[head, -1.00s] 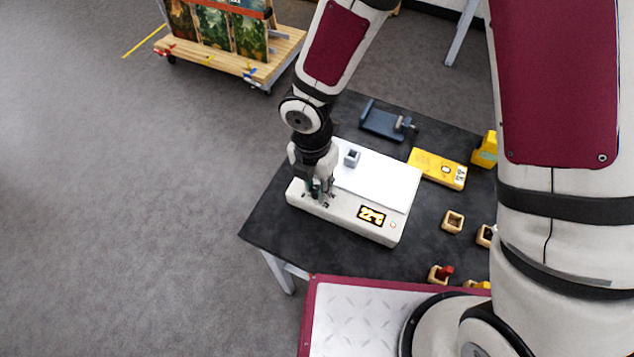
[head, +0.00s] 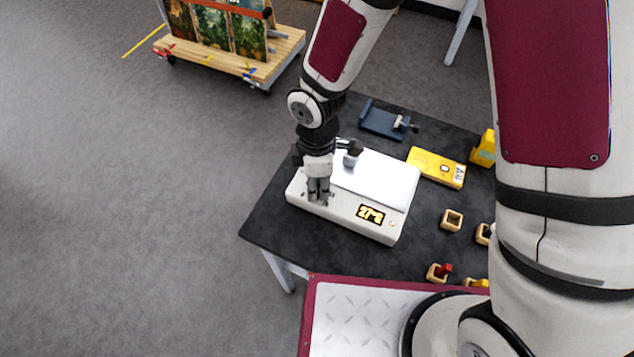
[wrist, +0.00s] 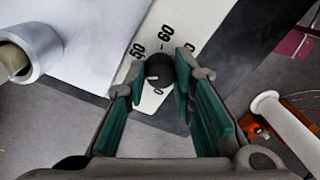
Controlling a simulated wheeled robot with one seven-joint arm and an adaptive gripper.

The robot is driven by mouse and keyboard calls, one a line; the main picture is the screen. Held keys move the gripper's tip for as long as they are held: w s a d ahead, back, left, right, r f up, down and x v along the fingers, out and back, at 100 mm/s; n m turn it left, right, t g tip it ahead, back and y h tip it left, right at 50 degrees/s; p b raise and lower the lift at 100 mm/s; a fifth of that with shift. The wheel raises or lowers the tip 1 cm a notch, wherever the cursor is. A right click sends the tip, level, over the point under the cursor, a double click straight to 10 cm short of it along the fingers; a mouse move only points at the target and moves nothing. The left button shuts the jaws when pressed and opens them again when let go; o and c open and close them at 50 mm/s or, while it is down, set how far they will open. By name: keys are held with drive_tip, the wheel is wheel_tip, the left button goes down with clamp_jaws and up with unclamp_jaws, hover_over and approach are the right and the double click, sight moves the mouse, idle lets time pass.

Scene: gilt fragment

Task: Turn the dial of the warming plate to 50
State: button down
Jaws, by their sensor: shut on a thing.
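The warming plate (head: 385,180) is a white box with a pale top and a lit yellow display (head: 370,214) on its front strip; I cannot read the digits surely. Its dial (wrist: 158,72) is a small black knob with a white pointer mark, and printed numbers including 50 and 60 stand around it in the wrist view. My gripper (wrist: 160,78) is shut on the dial, with one green-padded finger on each side. In the head view my gripper (head: 318,198) points down at the strip's left end and hides the dial.
A small grey metal cup (head: 351,160) stands on the plate's top close beside my gripper; it also shows in the wrist view (wrist: 28,50). A yellow box (head: 436,167), a blue-grey holder (head: 383,121) and several small wooden blocks lie on the dark table (head: 275,222).

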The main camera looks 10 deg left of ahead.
sight(319, 185)
drive_tip(key=m+p, duration=0.1)
drive_tip(key=m, duration=0.3)
drive_tip(key=shift+s, duration=0.1)
drive_tip(key=shift+m+y+p, duration=0.3)
drive_tip(key=shift+m+p, duration=0.05)
drive_tip(key=shift+m, duration=1.15)
drive_tip(key=c, duration=1.3)
unclamp_jaws()
drive_tip(key=shift+c, duration=0.2)
wheel_tip(319, 185, up, 12)
drive_tip(key=shift+w+d, duration=0.15)
drive_tip(key=shift+w, duration=0.25)
